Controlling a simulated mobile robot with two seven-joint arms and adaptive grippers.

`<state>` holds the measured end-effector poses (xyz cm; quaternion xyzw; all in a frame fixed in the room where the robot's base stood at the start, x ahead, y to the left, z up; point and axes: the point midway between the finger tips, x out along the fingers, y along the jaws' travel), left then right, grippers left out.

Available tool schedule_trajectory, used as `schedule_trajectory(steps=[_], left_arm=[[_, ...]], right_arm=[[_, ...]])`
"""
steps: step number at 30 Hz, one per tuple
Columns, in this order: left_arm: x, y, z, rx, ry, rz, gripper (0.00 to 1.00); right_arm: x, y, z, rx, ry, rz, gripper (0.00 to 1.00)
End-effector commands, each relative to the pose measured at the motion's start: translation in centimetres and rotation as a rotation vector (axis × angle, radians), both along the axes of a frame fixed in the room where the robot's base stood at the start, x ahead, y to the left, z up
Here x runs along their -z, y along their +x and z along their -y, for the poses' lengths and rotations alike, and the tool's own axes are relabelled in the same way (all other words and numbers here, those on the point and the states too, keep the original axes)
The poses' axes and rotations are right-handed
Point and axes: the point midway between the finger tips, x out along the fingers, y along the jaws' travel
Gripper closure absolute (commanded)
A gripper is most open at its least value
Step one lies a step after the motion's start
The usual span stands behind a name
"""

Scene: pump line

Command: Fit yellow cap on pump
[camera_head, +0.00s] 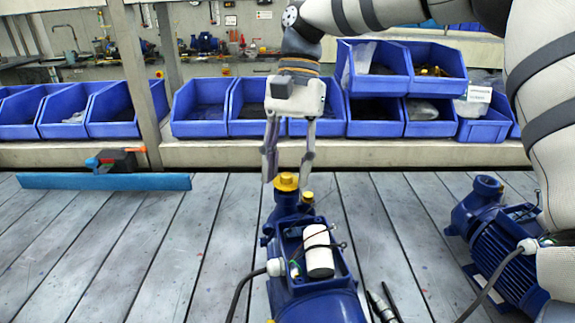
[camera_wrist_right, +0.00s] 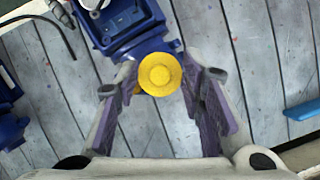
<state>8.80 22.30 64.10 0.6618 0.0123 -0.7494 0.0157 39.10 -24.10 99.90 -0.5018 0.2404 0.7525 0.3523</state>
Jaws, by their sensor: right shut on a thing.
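The yellow cap (camera_head: 287,181) is between the fingertips of my right gripper (camera_head: 287,172), at the upper end of the blue pump (camera_head: 318,262). In the right wrist view the round yellow cap (camera_wrist_right: 160,74) sits between the purple-padded fingers of my right gripper (camera_wrist_right: 160,78), which is shut on it. The cap lines up with the pump's upright blue port; I cannot tell whether it is seated or just above. The pump (camera_wrist_right: 122,25) shows behind the cap in the wrist view. My left gripper is not in view.
A second blue pump (camera_head: 500,240) lies at the right. A small yellow part (camera_head: 308,196) is beside the cap. Dark pen-like tools (camera_head: 383,303) lie right of the pump. A blue bar with a red-black clamp (camera_head: 105,181) lies left. Blue bins (camera_head: 205,108) line the back.

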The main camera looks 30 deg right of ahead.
Motion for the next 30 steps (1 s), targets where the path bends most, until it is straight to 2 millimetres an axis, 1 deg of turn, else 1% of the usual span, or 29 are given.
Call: schedule_trajectory(steps=[22, 23, 24, 26, 30], left_arm=[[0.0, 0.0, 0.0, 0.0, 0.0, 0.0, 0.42], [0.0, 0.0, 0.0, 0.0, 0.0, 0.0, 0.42], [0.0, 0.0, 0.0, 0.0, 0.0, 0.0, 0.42], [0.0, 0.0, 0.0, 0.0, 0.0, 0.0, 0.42], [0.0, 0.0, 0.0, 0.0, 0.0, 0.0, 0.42]], right_arm=[[0.96, 0.0, 0.02, 0.001, -0.001, 0.0, 0.74], [0.97, 0.01, 0.02, 0.001, -0.001, 0.0, 0.62], [0.96, 0.01, 0.01, 0.0, -0.001, 0.001, 0.53], [0.96, 0.01, 0.01, 0.0, -0.001, 0.001, 0.41], [0.95, 0.01, 0.01, 0.0, -0.001, 0.001, 0.41]])
